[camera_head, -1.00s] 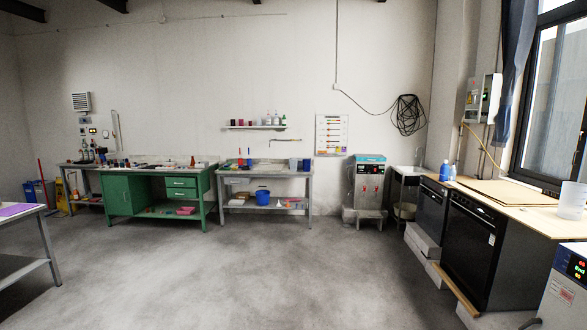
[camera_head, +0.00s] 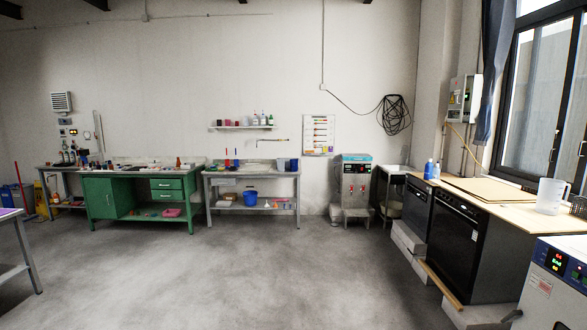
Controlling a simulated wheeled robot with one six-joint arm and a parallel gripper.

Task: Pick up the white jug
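The white jug (camera_head: 550,196) is translucent and has a handle on its right side. It stands upright on the light countertop (camera_head: 505,208) at the right, below the window. My gripper does not show in this view.
Black appliances (camera_head: 456,252) sit under the counter. An oven with a lit display (camera_head: 563,262) stands at the lower right, in front of the jug. A dark wire basket (camera_head: 579,206) is beside the jug. A table edge (camera_head: 14,215) is at the left. The middle floor is clear.

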